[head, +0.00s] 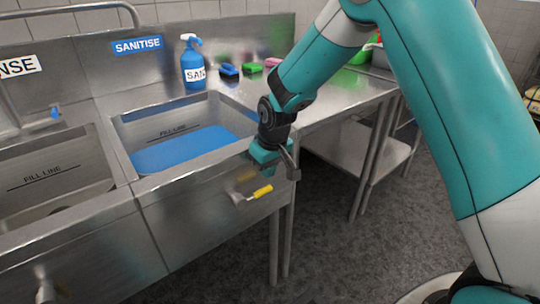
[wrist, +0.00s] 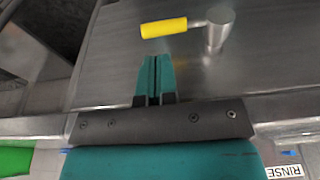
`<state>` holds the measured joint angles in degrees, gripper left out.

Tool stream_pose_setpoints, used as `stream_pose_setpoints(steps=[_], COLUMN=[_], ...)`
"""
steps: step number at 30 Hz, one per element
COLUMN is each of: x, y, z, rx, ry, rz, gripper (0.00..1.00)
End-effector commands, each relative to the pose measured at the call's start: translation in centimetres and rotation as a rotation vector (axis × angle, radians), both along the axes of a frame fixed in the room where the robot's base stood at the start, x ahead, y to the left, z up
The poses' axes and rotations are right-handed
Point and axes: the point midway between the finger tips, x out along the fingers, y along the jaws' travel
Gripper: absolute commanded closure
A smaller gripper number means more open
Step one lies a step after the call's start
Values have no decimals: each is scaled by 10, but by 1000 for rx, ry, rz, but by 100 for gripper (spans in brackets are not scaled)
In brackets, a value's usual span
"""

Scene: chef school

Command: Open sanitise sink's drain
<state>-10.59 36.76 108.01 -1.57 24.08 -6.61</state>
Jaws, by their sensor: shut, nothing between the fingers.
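The sanitise sink (head: 225,106) holds blue liquid (head: 185,150) and has a blue SANITISE label (head: 138,46) on the wall behind it. Its drain lever, with a yellow handle (head: 262,192), sticks out sideways from the sink's front panel; the metal hub is at its left in the head view. The yellow handle (wrist: 164,27) also shows at the top of the wrist view, with the hub (wrist: 216,30) at its right. My gripper (head: 285,174) is in front of the sink's right front edge, above and apart from the handle. Its fingers (wrist: 154,62) are shut and empty.
The rinse sink (head: 50,180) is on the left, with another drain hub (head: 45,290) below. A blue spray bottle (head: 193,65) and several sponges (head: 229,70) stand behind on the counter. Floor in front right (head: 350,240) is clear.

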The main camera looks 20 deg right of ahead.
Motion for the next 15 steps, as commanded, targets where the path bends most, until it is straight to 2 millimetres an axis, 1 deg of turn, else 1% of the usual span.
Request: stream_pose_setpoints(steps=[1, 6, 10, 15], x=[1, 7, 9, 10], y=[1, 3, 3, 4], z=[-12, -38, -50, -56], rx=[-1, -1, 0, 0], ry=[4, 2, 1, 0], rz=[0, 1, 1, 1], gripper=[100, 100, 100, 100])
